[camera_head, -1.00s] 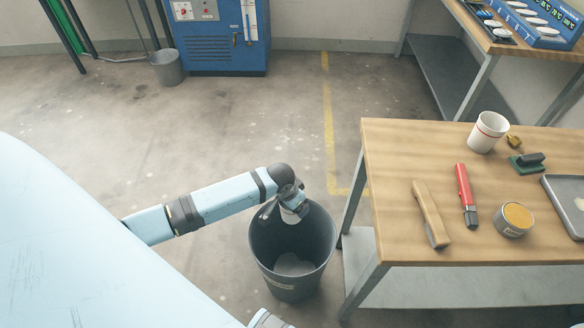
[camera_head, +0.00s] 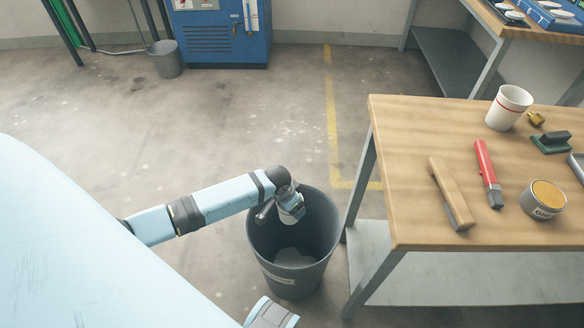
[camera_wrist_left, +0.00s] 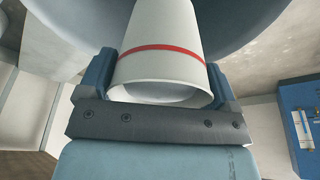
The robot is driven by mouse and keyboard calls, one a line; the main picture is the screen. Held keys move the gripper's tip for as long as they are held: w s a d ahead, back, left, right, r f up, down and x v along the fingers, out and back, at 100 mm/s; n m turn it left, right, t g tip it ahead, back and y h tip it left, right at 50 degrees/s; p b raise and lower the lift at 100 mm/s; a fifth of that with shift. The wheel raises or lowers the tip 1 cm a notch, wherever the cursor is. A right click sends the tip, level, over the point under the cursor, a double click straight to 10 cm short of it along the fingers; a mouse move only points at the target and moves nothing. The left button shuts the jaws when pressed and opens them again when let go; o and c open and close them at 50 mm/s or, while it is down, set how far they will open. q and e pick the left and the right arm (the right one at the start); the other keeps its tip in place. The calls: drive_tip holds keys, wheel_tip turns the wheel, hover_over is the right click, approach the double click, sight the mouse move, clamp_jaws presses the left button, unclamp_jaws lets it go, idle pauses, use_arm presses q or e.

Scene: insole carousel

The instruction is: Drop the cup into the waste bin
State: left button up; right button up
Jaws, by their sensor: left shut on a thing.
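In the wrist view a white cup (camera_wrist_left: 160,65) with a red band sits between the two blue fingers of my left gripper (camera_wrist_left: 165,72), which is shut on it. In the head view my left gripper (camera_head: 284,212) is over the mouth of the dark grey waste bin (camera_head: 290,268), inside the rim's outline. The held cup is mostly hidden there by the wrist. The bin's curved wall also shows behind the cup in the wrist view (camera_wrist_left: 240,22). Something pale lies at the bottom of the bin. My right gripper is out of view.
A wooden table (camera_head: 410,135) stands right of the bin. On it are another white cup (camera_head: 508,107) with a red band, a red-handled tool (camera_head: 487,172), a wooden-handled brush (camera_head: 450,192) and an open tin (camera_head: 543,200). A smaller grey bin (camera_head: 165,60) stands far back.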

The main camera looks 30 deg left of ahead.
use_arm(q)
drive_tip(key=o, duration=0.7)
drive_tip(key=p+v, duration=0.3)
drive_tip(key=v, duration=1)
drive_tip(key=shift+s+r+p, duration=0.2)
drive_tip(key=shift+r+p, duration=0.1)
drive_tip(key=shift+r, duration=0.05)
